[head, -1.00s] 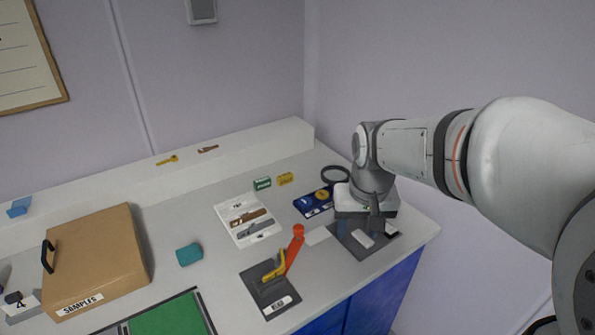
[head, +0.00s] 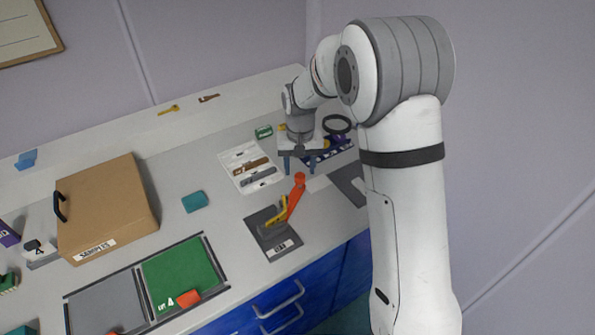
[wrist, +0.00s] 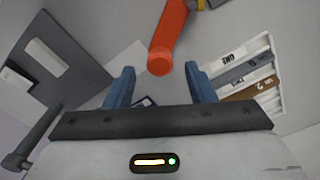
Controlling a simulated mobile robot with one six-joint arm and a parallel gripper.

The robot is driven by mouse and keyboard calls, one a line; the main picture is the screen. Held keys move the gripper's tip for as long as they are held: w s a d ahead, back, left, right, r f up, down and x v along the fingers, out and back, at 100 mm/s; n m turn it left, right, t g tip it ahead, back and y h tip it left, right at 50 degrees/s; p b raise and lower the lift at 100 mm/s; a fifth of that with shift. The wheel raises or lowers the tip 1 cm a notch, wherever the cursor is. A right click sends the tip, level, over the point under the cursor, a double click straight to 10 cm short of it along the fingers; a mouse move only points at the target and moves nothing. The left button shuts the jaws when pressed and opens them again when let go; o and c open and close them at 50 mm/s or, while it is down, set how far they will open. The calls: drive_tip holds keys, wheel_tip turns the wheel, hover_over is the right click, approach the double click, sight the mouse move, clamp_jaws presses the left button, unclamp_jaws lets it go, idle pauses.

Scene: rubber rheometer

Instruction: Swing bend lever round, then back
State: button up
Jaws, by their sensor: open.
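The bend lever (head: 294,198) is an orange-red arm with a round knob at its end. It rises from a dark base plate (head: 262,243) with a white label, beside a yellow part (head: 276,216). The lever points up and slightly right in the head view. My gripper (head: 300,166) is open with its blue fingers pointing down, just behind the knob. In the wrist view the lever (wrist: 171,28) comes down from the top, and its knob appears between the tips of my gripper (wrist: 159,72). I cannot tell whether the fingers are level with the knob; no contact shows.
A white tray of tools (head: 241,160) lies left of my gripper. A second dark plate (head: 347,184) lies to the right, partly behind my arm. A black ring (head: 337,117) lies behind. A teal block (head: 195,202) and a brown samples box (head: 106,207) are further left.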

sight(293, 192)
drive_tip(key=shift+f, duration=1.4)
drive_tip(key=shift+c, duration=0.5)
clamp_jaws()
drive_tip(key=shift+a, duration=0.25)
drive_tip(key=shift+d, duration=0.3)
